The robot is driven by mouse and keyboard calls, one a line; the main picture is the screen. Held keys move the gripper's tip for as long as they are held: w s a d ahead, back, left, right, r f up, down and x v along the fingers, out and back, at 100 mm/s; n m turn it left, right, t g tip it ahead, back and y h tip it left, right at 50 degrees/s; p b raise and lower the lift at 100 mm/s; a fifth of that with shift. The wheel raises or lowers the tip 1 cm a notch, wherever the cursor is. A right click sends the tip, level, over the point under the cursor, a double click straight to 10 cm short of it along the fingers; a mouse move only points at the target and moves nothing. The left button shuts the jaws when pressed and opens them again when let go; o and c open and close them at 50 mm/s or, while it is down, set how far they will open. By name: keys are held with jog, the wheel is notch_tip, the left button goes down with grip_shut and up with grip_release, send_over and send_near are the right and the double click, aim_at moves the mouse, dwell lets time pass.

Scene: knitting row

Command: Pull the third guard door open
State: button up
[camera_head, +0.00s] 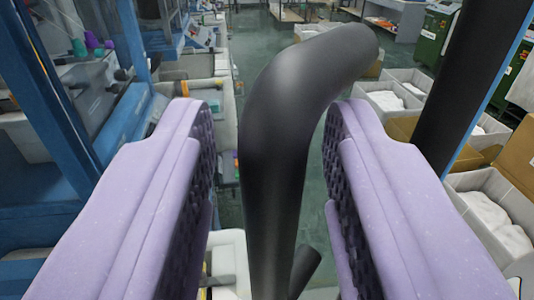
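A thick black tubular handle (275,150) rises through the middle of the camera_head view and bends to the right at its top. It looks like a guard door's handle; which door it belongs to I cannot tell. My gripper (268,110) is open, with one purple finger on each side of the handle. A gap shows between the handle and each finger, so neither visibly touches it. A short black stub (305,268) sticks out near the handle's lower end. The door panel itself is not clearly visible.
A blue machine frame (50,100) stands at the left. A dark post with a blue edge (470,80) slants down the right. White boxes with pale contents (485,215) and cardboard boxes line the right. Green floor (255,45) is clear in the aisle beyond.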

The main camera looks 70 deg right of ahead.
jog(key=v, duration=0.7)
jog(key=shift+a+b, duration=0.35)
jog(key=shift+b, duration=0.05)
jog(key=shift+s+r, duration=0.1)
